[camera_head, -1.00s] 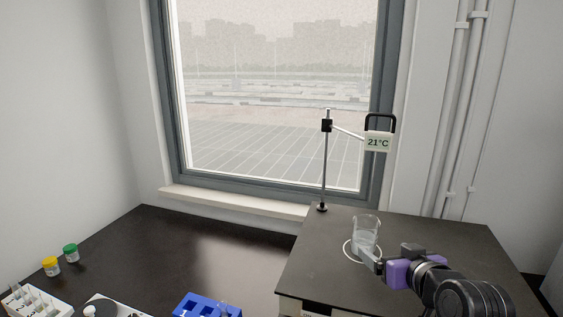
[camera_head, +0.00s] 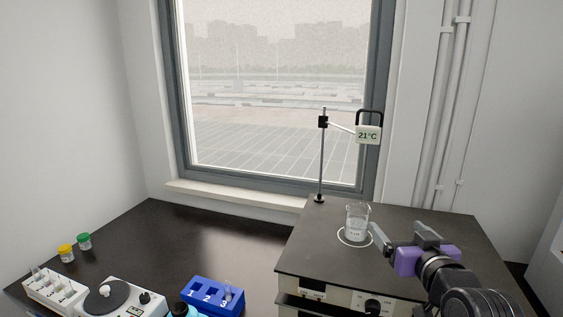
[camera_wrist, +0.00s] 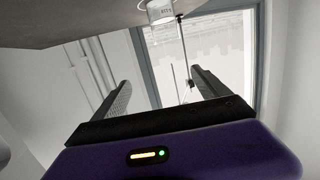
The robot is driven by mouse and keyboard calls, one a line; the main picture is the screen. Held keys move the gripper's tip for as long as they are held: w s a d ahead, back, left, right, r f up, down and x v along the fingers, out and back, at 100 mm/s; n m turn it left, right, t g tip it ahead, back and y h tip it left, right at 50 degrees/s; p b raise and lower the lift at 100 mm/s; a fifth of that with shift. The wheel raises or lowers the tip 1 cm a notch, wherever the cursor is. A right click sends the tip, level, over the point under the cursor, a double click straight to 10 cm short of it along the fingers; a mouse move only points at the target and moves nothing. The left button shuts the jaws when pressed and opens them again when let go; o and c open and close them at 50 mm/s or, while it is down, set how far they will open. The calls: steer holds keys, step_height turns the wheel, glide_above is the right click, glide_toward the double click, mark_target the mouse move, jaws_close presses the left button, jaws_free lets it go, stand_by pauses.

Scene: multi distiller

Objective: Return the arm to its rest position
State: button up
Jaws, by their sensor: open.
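My gripper (camera_head: 403,232) is open and empty in the head view, to the right of a glass beaker (camera_head: 357,222) and apart from it. The beaker stands upright on the white ring of a dark-topped hotplate unit (camera_head: 310,257) and seems to hold clear liquid. In the wrist view my gripper (camera_wrist: 160,92) shows its two fingers spread wide with nothing between them. The beaker (camera_wrist: 159,11) shows at the top edge there, with the view tilted.
A stand (camera_head: 322,160) with a 21°C display (camera_head: 368,135) rises behind the beaker. A blue numbered rack (camera_head: 228,302), a white device (camera_head: 125,308), a tube rack (camera_head: 42,293) and yellow (camera_head: 66,253) and green (camera_head: 84,241) capped jars are at left. The middle bench is clear.

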steer(key=s+a+f, duration=0.1)
steer(key=s+f, duration=0.4)
steer(key=s, duration=1.2)
steer(key=s+a+f+g, duration=0.1)
steer(key=s+f, duration=0.5)
steer(key=s, duration=1)
steer(key=s+a+f, duration=0.3)
steer(key=s+f, duration=0.3)
steer(key=s, duration=1.1)
steer(key=shift+s+a+g, duration=0.25)
steer(key=shift+s+g, duration=0.05)
